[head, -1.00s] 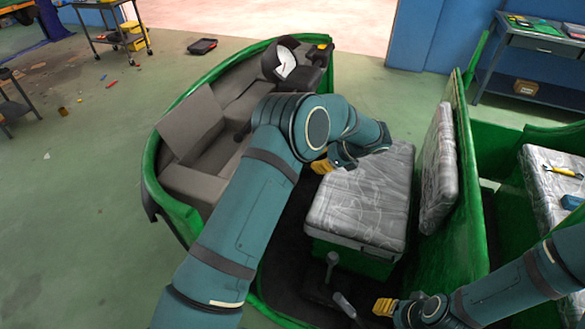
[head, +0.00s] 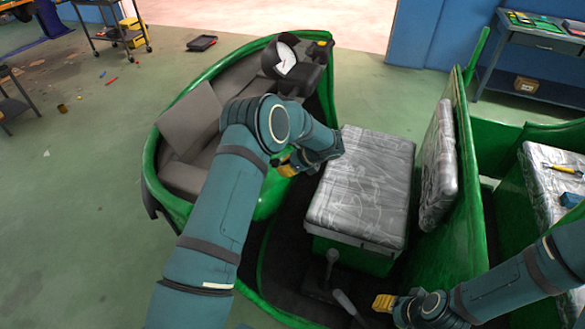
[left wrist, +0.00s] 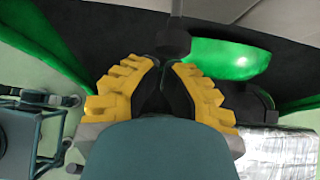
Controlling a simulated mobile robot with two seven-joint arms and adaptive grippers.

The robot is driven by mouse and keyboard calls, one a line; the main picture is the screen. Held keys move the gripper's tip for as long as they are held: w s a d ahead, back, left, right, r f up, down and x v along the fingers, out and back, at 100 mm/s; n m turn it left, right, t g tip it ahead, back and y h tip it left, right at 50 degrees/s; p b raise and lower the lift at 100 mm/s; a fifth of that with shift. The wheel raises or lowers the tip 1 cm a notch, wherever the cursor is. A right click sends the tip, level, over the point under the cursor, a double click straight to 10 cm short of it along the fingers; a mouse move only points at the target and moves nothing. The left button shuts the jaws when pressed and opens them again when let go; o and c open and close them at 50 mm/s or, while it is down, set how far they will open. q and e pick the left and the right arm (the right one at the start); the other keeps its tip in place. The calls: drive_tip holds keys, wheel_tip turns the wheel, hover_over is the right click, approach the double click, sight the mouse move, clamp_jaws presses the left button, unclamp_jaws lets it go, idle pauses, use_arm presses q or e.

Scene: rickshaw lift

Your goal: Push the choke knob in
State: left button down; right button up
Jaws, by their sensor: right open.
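My left gripper (head: 287,167) is inside the green rickshaw's front cabin, between the dashboard and the driver's seat. In the left wrist view its two yellow fingers (left wrist: 164,64) converge at the tips and look shut, with nothing seen between them. Just beyond the tips is a dark round end on a grey stem (left wrist: 173,38). It may be the choke knob, but I cannot tell for sure, nor whether the fingers touch it. No choke knob is clear in the head view. My right gripper (head: 384,303) is open and empty, low beside the floor levers.
The grey plastic-wrapped driver's seat (head: 360,190) is right of my left gripper. Two floor levers (head: 332,262) stand in front of it. A green partition (head: 470,180) rises behind the seat. The grey dashboard (head: 195,130) and handlebar part (head: 290,65) lie ahead.

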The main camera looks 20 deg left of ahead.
sight(277, 164)
use_arm(q)
drive_tip(key=shift+a, duration=0.1)
drive_tip(key=a, duration=0.3)
drive_tip(key=shift+s+a, duration=0.1)
drive_tip(key=shift+a, duration=0.05)
use_arm(e)
drive_tip(key=shift+f, duration=0.25)
use_arm(q)
drive_tip(key=shift+d, duration=0.4)
drive_tip(key=d+f+v, duration=0.1)
drive_tip(key=v, duration=1.1)
drive_tip(key=shift+d+f, duration=0.2)
drive_tip(key=shift+d, duration=0.2)
use_arm(e)
drive_tip(key=shift+w+d+r, duration=0.1)
drive_tip(key=shift+w+d, duration=0.2)
drive_tip(key=shift+d, duration=0.5)
